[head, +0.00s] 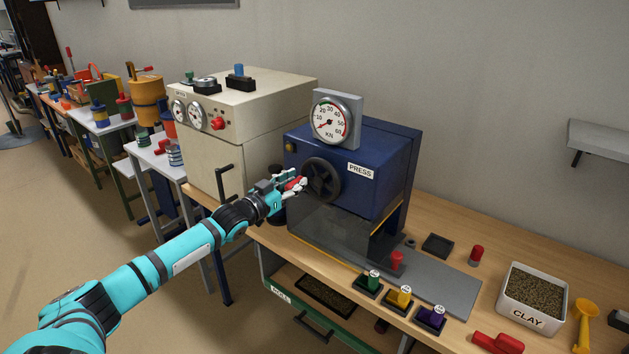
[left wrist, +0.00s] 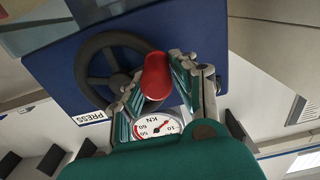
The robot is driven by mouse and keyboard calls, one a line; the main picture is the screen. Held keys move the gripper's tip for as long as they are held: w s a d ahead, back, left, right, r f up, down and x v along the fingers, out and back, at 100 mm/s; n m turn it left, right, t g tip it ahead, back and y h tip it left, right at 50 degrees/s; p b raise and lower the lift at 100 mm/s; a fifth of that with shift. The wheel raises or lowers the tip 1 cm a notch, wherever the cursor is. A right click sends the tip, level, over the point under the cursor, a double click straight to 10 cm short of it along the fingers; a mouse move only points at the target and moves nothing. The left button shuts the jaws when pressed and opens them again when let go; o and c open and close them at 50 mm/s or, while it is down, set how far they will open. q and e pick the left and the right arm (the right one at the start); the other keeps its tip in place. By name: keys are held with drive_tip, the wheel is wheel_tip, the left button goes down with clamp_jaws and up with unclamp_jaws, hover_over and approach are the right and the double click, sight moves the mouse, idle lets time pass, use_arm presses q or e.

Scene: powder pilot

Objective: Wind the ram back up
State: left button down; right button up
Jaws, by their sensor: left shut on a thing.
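The blue press (head: 385,165) stands on the bench with a black handwheel (head: 322,181) on its front face. The handwheel also shows in the left wrist view (left wrist: 112,68), with a red handle (left wrist: 156,76) at its rim. My left gripper (head: 293,184) is at the wheel's left side, shut on the red handle. A round KN gauge (head: 332,120) sits on top of the press, its red needle toward the lower left. The ram is not clearly visible; a clear guard (head: 330,235) covers the lower front of the press. My right gripper is not in view.
A cream cabinet (head: 225,120) with dials stands close left of the press. In front are green, yellow (head: 399,297) and purple stamps, a red-topped piece (head: 397,261) and a grey plate (head: 445,283). A CLAY tub (head: 533,297) and yellow scoop (head: 584,325) are at right.

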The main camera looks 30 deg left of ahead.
use_arm(q)
drive_tip(key=shift+d+r, duration=0.15)
drive_tip(key=shift+d, duration=0.2)
